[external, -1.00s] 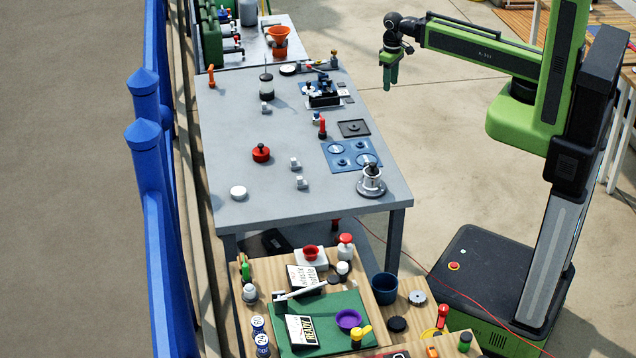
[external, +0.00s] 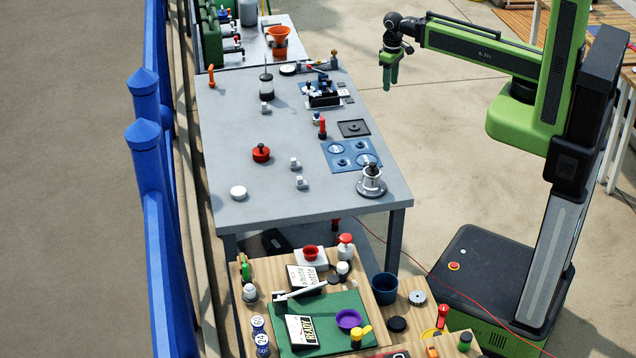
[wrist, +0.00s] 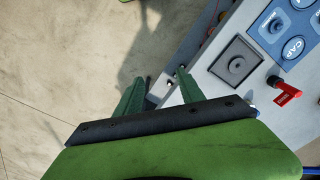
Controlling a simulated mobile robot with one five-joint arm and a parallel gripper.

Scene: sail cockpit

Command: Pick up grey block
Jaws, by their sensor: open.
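Several small light grey block-like pieces stand on the grey table: one (external: 295,163) near the middle, one (external: 302,183) just in front of it, and one (external: 265,107) further back on the left. I cannot tell which is the grey block. A flat dark grey square (external: 354,128) with a round centre lies near the right edge; it also shows in the wrist view (wrist: 236,65). My gripper (external: 390,84) is open and empty, raised off the table's right side. Its green fingers (wrist: 160,80) point down over floor and table edge in the wrist view.
The grey table (external: 225,175) also holds a blue panel (external: 351,154), a red-handled piece (external: 322,130), a red knob (external: 261,153) and a metal winch-like piece (external: 371,182). A blue railing (external: 158,200) runs along the left. The table's left-centre is mostly clear.

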